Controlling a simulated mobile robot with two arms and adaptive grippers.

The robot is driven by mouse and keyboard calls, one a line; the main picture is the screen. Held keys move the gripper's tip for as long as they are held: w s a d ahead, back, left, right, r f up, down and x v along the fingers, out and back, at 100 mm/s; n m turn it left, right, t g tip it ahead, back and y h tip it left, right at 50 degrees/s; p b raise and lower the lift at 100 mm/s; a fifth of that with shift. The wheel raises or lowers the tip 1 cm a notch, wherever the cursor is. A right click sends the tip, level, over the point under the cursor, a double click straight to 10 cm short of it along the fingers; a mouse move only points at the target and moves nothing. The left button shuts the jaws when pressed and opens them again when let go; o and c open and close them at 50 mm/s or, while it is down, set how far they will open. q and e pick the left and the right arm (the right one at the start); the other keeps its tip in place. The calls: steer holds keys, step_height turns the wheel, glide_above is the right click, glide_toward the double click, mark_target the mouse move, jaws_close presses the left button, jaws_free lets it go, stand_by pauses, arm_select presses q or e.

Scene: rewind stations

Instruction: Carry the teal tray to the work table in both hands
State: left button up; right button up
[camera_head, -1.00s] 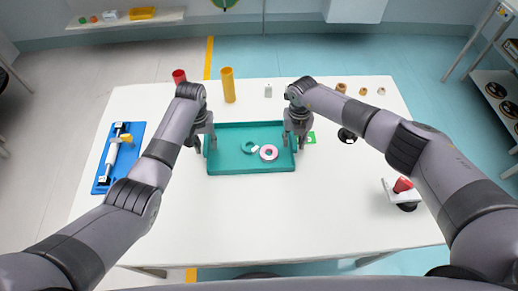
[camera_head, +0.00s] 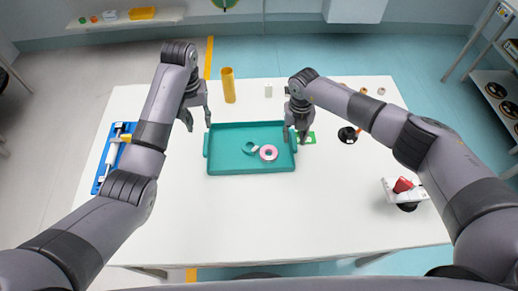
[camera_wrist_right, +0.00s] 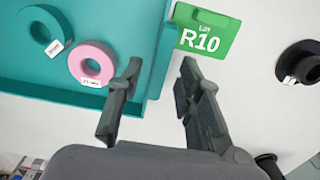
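The teal tray (camera_head: 222,163) lies flat on the white table (camera_head: 290,220), with a teal ring (camera_head: 246,148) and a pink ring (camera_head: 269,153) in it. Both rings also show in the right wrist view, the teal one (camera_wrist_right: 33,27) and the pink one (camera_wrist_right: 78,66). My left gripper (camera_head: 198,125) is open and empty, apart from the tray beyond its left end. My right gripper (camera_head: 294,140) is at the tray's right handle. In the right wrist view its fingers (camera_wrist_right: 160,68) are spread, with the teal handle (camera_wrist_right: 157,76) between them.
A yellow cylinder (camera_head: 228,86) stands behind the tray. A green R10 card (camera_wrist_right: 205,33) lies right of it. A blue board (camera_head: 108,165) is at the left, a red-topped item (camera_head: 402,186) at the right. The front of the table is clear.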

step_height(320, 180, up, 9)
steer(key=shift+r, duration=0.2)
stand_by(0.6)
